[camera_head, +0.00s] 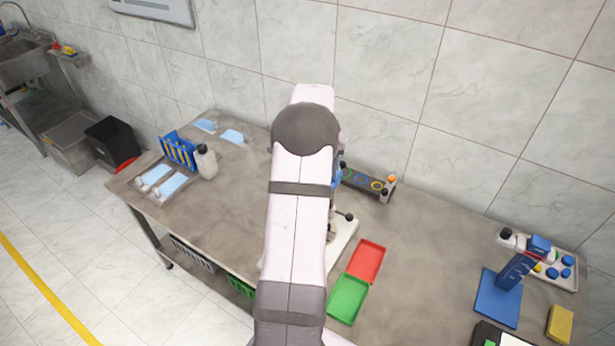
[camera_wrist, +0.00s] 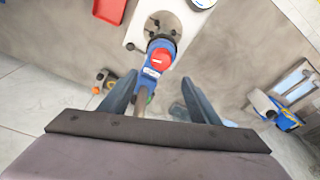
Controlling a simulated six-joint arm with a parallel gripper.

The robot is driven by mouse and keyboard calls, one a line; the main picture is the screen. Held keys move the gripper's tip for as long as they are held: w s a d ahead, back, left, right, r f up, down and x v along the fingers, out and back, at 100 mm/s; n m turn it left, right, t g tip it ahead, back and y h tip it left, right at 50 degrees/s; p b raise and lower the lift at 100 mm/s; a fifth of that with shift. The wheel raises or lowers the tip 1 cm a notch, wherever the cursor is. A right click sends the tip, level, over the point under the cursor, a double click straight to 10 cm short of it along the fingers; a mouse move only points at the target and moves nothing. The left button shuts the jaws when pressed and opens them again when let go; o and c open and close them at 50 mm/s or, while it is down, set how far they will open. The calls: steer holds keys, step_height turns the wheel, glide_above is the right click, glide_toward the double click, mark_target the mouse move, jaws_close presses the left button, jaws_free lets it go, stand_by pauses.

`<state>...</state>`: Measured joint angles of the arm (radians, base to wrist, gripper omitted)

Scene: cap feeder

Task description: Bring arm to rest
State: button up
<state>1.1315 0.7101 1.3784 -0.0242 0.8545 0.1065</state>
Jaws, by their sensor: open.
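My gripper (camera_wrist: 158,80) shows in the wrist view with its two fingers apart. A blue device with a red round button (camera_wrist: 160,59) appears between and beyond the fingers. I see no object clamped by them, and cannot tell how far below them the device is. The device stands by a grey round plate (camera_wrist: 165,28) on a white base (camera_wrist: 138,30). In the head view my arm reaches over the table (camera_head: 420,240) and hides most of this device. Part of the white base (camera_head: 343,240) shows right of the arm. The gripper is hidden there.
A red tray (camera_head: 367,261) and a green tray (camera_head: 347,299) lie right of my arm. A dark rack (camera_head: 362,182) stands near the wall. A blue stand (camera_head: 510,280) is at far right. A blue rack (camera_head: 180,151) and a white bottle (camera_head: 206,163) stand left. The table's right middle is clear.

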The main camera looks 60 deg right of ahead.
steer(key=shift+w+d, duration=0.1)
steer(key=shift+d, duration=0.05)
steer(key=s+a+f+y, duration=0.1)
steer(key=s+a+f, duration=0.15)
steer(key=a, duration=0.25)
steer(key=s+a+f+n+g+y, duration=0.1)
steer(key=a+f, duration=0.2)
steer(key=a, duration=0.2)
steer(key=s+a+f+y, duration=0.1)
steer(key=s+a+f, duration=0.15)
steer(key=a, duration=0.35)
steer(key=w+a+n+b, duration=0.1)
steer(key=a+n+b, duration=0.2)
steer(key=a, duration=0.8)
steer(key=w+a+n+b, duration=0.2)
steer(key=a+n, duration=0.3)
steer(key=a, duration=0.7)
steer(key=w+a+n+h+b, duration=0.1)
steer(key=a+n+b, duration=0.2)
steer(key=a, duration=0.8)
steer(key=shift+w+a+n+b, duration=0.15)
steer(key=shift+w+n+b, duration=0.25)
steer(key=shift+n, duration=0.6)
steer(key=shift+f, duration=0.1)
